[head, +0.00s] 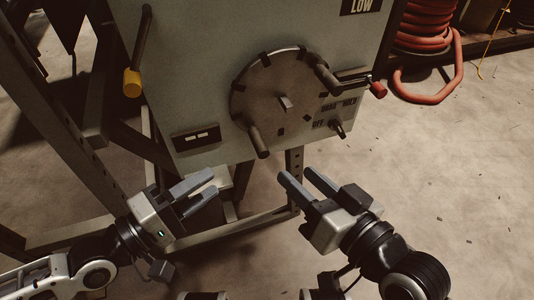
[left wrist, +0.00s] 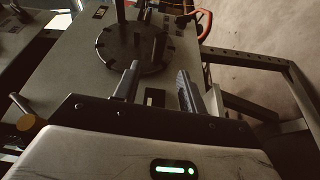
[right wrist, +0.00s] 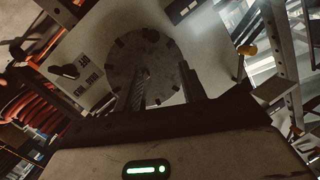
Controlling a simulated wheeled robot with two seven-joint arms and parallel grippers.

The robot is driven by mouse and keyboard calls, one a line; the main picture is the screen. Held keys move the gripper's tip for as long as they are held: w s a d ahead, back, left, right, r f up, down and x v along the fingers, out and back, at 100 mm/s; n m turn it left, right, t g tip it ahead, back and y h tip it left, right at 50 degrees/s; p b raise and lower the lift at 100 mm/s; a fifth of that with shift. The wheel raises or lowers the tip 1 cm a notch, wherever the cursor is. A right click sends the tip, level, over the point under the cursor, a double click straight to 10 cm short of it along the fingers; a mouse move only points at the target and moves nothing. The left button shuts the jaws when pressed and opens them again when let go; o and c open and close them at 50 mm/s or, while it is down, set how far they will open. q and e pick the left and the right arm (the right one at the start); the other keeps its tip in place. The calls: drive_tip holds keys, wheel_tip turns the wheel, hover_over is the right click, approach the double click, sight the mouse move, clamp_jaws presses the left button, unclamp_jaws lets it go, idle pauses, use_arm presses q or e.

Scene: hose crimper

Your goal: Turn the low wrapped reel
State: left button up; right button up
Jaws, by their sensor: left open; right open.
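The round reel (head: 275,85) is a dark disc with black wraps at its rim, set on the grey panel (head: 200,60) under a "LOW" label (head: 361,6). Two dark handles stick out of it, one at lower left (head: 259,142) and one at upper right (head: 327,78). The disc also shows in the left wrist view (left wrist: 133,47) and the right wrist view (right wrist: 143,58). My left gripper (head: 214,182) is open and empty, below and left of the disc. My right gripper (head: 293,175) is open and empty, just below it. Neither touches the reel.
A yellow-tipped lever (head: 132,82) hangs at the panel's left. A red-tipped lever (head: 380,88) and a small knob (head: 338,128) are at the right. A metal frame (head: 235,228) stands below. Coiled red hose (head: 425,45) lies at upper right.

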sight(255, 147)
use_arm(q)
drive_tip(key=x, duration=1.5)
drive_tip(key=shift+w+n+b, duration=0.4)
drive_tip(key=shift+w+b, duration=0.05)
drive_tip(key=shift+w, duration=0.05)
use_arm(e)
drive_tip(key=shift+a+r+y, duration=0.15)
drive_tip(key=shift+r+y, duration=0.15)
drive_tip(key=shift+r, duration=0.1)
use_arm(q)
drive_tip(key=shift+a+r, duration=0.1)
clamp_jaws()
drive_tip(key=shift+r+p, duration=0.2)
drive_tip(key=shift+p, duration=0.4)
drive_tip(key=shift+f, duration=0.2)
unclamp_jaws()
use_arm(e)
drive_tip(key=shift+f, duration=0.35)
